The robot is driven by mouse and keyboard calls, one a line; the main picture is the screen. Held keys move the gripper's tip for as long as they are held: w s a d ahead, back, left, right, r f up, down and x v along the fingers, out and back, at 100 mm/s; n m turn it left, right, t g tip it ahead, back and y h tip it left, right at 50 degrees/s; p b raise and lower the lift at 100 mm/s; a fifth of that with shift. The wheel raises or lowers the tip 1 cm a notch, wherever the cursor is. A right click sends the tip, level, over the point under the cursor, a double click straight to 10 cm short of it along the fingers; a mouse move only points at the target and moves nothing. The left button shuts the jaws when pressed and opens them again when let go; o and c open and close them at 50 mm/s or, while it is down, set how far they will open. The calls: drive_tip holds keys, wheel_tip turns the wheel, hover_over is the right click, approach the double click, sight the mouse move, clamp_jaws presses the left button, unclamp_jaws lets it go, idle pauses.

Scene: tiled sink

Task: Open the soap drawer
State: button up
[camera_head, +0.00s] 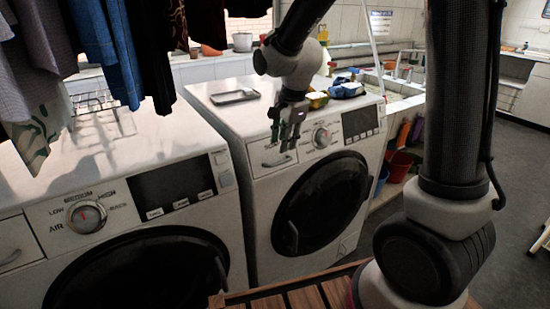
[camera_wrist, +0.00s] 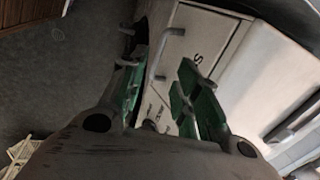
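The soap drawer (camera_head: 272,160) is at the upper left of the front of the right washing machine (camera_head: 232,165). It has a curved grey handle and looks closed in the head view. My gripper (camera_head: 284,137) is just above and in front of the drawer, pointing down, with part of the drawer's upper area behind it. In the wrist view, my gripper (camera_wrist: 158,68) has its two green-padded fingers apart with nothing held between them. A white panel lies beyond them.
The machine's dial (camera_head: 321,137) and round dark door (camera_head: 322,205) are right of and below the drawer. A second washer (camera_head: 125,215) stands at left. Clothes (camera_head: 110,45) hang at upper left.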

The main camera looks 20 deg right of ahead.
sight(280, 162)
drive_tip(key=x, duration=0.7)
drive_tip(key=shift+d+f, duration=0.15)
drive_tip(key=shift+f, duration=0.05)
clamp_jaws()
